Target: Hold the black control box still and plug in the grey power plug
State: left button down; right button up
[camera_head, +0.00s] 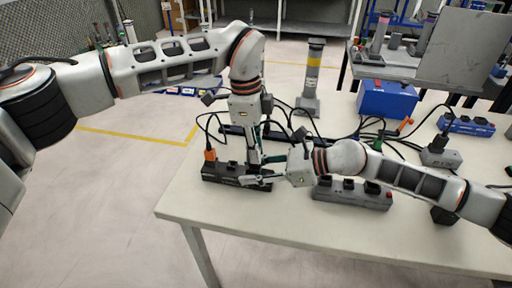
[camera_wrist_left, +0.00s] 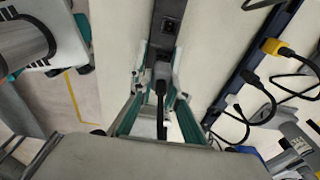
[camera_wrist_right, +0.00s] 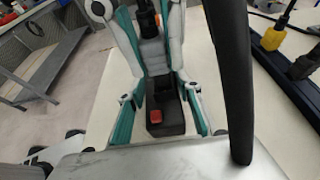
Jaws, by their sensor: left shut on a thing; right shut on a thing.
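The black control box (camera_head: 225,173) lies near the table's left front edge, with an orange plug (camera_head: 210,155) at its left end. My right gripper (camera_head: 250,181) is shut on the box's right end; the right wrist view shows its fingers on either side of the box (camera_wrist_right: 170,122), by a red switch (camera_wrist_right: 155,116). My left gripper (camera_head: 254,163) points down over the box and is shut on the grey power plug (camera_wrist_left: 162,73), whose black cable (camera_wrist_left: 160,108) runs back between the fingers. Whether the plug is seated in a socket is hidden.
A grey power strip (camera_head: 350,193) lies right of the box, under my right forearm. A dark rail (camera_head: 235,130) and loose cables lie behind. A blue box (camera_head: 387,99) and a grey post (camera_head: 312,80) stand farther back. The table front is clear.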

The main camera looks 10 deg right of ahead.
pick_arm(q)
jog(key=shift+f, duration=1.05)
jog(key=c, duration=1.8)
grip_release()
jog(key=shift+c, duration=0.2)
jog(key=r, duration=0.4)
jog(key=a+r, duration=0.1)
jog(key=r, duration=0.6)
jog(key=shift+w+a+r, duration=0.15)
jog(key=shift+w+r, duration=0.05)
jog(key=shift+r, duration=0.2)
pick_arm(e)
jog(key=o, duration=1.4)
jog(key=shift+c, duration=0.2)
